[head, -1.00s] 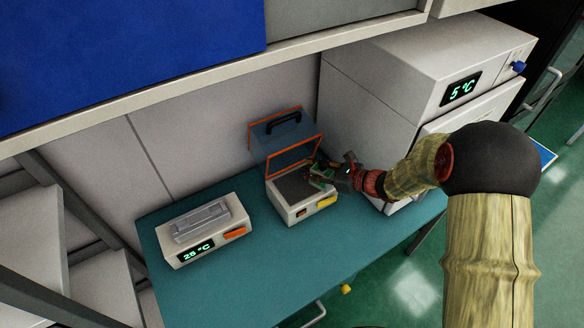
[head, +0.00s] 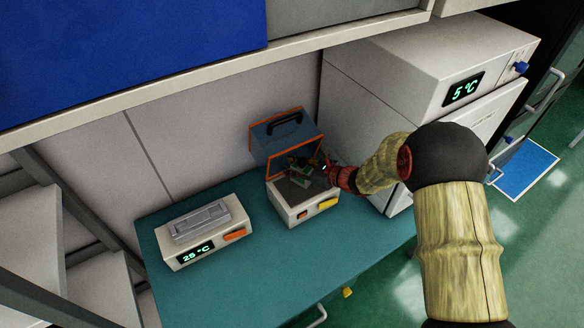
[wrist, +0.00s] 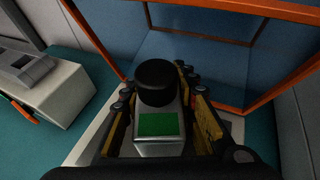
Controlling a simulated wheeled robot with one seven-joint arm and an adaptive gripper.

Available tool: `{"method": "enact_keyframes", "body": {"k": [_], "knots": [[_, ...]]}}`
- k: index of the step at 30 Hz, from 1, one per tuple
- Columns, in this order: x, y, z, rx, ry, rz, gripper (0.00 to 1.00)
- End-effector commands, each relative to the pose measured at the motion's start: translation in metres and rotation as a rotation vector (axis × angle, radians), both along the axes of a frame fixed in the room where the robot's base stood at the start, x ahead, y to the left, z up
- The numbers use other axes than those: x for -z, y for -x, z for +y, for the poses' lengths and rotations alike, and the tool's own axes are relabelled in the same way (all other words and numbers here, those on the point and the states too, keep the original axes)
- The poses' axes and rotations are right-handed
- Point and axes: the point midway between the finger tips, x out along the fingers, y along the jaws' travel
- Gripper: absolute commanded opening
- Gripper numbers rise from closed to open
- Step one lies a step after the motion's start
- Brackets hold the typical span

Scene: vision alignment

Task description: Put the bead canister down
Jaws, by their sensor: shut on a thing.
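The bead canister (wrist: 160,120) is a grey body with a black round cap and a green patch. In the wrist view it stands between the two fingers of my gripper (wrist: 165,105), which is shut on it. In the head view my gripper (head: 312,172) is over the open white box (head: 302,211), in front of its raised orange-framed lid (head: 284,131). The canister is small and partly hidden there; a green spot shows at the gripper. I cannot tell whether its bottom touches the box.
A white device reading 25 °C (head: 204,230) stands to the left on the teal table (head: 250,275). A tall white cabinet reading 5 °C (head: 430,80) stands close on the right. A shelf hangs above. The table front is clear.

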Motion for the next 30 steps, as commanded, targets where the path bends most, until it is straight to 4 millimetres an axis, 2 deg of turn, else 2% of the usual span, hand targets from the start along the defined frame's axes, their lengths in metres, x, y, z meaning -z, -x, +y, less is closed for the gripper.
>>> {"method": "enact_keyframes", "body": {"k": [5,6,15,27,30], "knots": [[0.0038,0.0001,0.0,0.0,0.0,0.0,0.0],[0.0042,0.0004,-0.0001,-0.001,0.0,0.002,0.28],[0.0033,0.0005,0.0,-0.001,0.001,0.001,0.45],[-0.0007,0.0005,0.0,-0.001,0.001,0.001,0.47],[-0.0051,0.0057,-0.0094,0.001,0.001,0.001,0.47]]}}
